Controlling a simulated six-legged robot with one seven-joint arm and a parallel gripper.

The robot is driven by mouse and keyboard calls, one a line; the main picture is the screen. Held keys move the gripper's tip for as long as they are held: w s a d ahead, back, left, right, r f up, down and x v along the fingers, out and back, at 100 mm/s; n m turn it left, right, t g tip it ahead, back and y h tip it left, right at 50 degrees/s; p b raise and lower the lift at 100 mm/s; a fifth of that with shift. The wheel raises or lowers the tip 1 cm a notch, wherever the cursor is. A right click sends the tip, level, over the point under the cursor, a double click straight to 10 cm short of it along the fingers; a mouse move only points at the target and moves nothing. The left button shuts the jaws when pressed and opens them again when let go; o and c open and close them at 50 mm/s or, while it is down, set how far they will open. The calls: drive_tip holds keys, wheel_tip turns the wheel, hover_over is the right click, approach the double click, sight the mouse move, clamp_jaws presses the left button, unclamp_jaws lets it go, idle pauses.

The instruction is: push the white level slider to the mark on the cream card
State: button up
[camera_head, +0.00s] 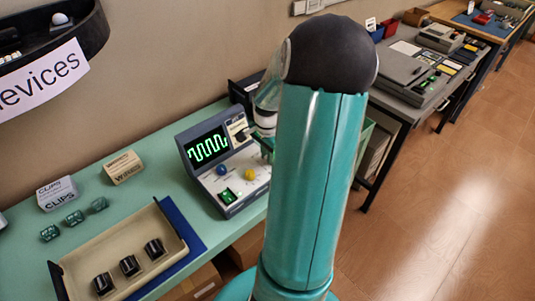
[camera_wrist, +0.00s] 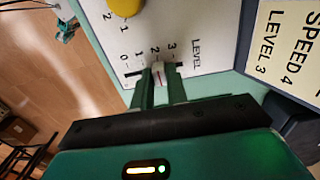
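The white level slider (camera_wrist: 158,74) is in the wrist view, on a slot in the white panel (camera_wrist: 212,38) with marks 0 to 3 and the word LEVEL. It stands about level with the 2 mark. My gripper (camera_wrist: 159,76) has one finger on each side of the slider, closed in close against it. The cream card (camera_wrist: 283,50) at the right reads SPEED 4, LEVEL 3. In the head view, the card (camera_head: 237,128) is on the console (camera_head: 228,205) beside the green wave screen.
A yellow knob (camera_wrist: 124,6) is on the panel above the slider's scale. In the head view, a blue knob (camera_head: 221,171) is beside it on the console. A beige tray (camera_head: 80,262) with black knobs and small boxes (camera_head: 123,167) stand left on the green table.

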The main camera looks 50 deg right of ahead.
clamp_jaws()
drive_tip(key=shift+w+d, duration=0.15)
drive_tip(key=shift+w, duration=0.45)
drive_tip(key=shift+w+d, duration=0.15)
drive_tip(key=shift+w, duration=0.45)
drive_tip(key=shift+w+r, duration=0.1)
drive_tip(key=o, duration=0.6)
unclamp_jaws()
drive_tip(key=shift+w, duration=0.1)
drive_tip(key=shift+c, duration=0.2)
drive_tip(key=shift+s, duration=0.2)
wheel_tip(320, 180, up, 14)
